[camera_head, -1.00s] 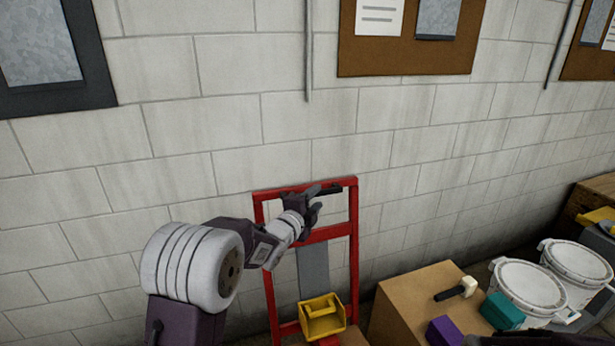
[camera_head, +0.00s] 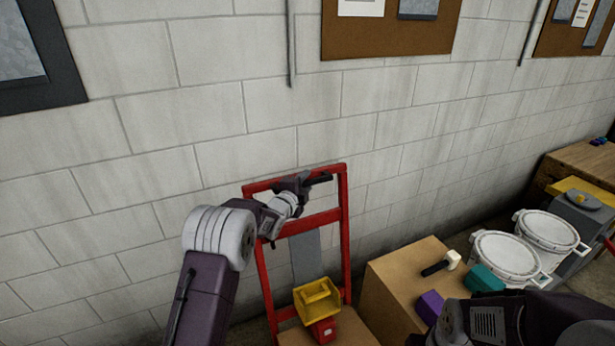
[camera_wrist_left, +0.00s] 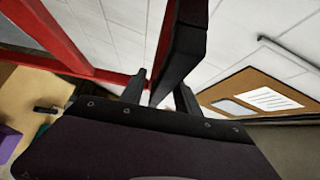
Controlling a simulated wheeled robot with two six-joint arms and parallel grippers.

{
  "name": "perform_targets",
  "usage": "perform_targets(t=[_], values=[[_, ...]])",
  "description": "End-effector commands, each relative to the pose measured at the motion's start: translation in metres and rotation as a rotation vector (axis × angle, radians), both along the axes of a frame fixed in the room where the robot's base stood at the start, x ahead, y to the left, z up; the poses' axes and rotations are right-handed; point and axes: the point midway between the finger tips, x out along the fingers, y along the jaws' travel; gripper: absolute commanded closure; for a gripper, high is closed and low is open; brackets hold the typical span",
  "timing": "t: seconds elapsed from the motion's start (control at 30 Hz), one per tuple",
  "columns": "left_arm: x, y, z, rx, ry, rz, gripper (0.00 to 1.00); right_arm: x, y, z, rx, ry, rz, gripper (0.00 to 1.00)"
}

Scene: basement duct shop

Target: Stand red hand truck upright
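The red hand truck (camera_head: 346,235) stands nearly upright close to the block wall, its red frame and grey centre strip showing in the head view. A black handle (camera_head: 320,179) sticks out at its top. My left gripper (camera_head: 305,182) is at that handle. In the left wrist view, the black bar (camera_wrist_left: 188,45) runs between my two spread fingers (camera_wrist_left: 160,88), with a light gap beside the left finger; firm contact is not clear. The truck's foot is hidden by boxes. My right arm shows at the lower right, but its gripper is out of view.
A yellow bin (camera_head: 318,298) and a small red object (camera_head: 323,330) are in front of the truck. A cardboard box (camera_head: 390,290) carries a mallet (camera_head: 441,264), a teal block (camera_head: 486,279) and a purple block (camera_head: 430,306). White buckets (camera_head: 505,256) stand to the right.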

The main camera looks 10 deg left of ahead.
Motion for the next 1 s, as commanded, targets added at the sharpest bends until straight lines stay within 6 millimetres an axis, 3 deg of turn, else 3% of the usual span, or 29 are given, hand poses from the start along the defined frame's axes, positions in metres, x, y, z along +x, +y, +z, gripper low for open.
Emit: perform_targets(t=[0.2,0.47,0.63,1.0], values=[[0.019,-0.004,-0.003,-0.001,0.001,0.000,0.62,0.000,0.000,0.008,0.000,0.000,0.000,0.64],[0.021,-0.005,-0.004,-0.001,0.000,0.000,0.62,0.000,0.000,0.008,0.000,0.000,0.000,0.64],[0.021,-0.005,-0.003,-0.001,0.000,0.000,1.00,0.000,0.000,0.008,0.000,0.000,0.000,0.64],[0.021,-0.005,-0.004,0.000,0.001,-0.001,1.00,0.000,0.000,0.008,0.000,0.000,0.000,0.64]])
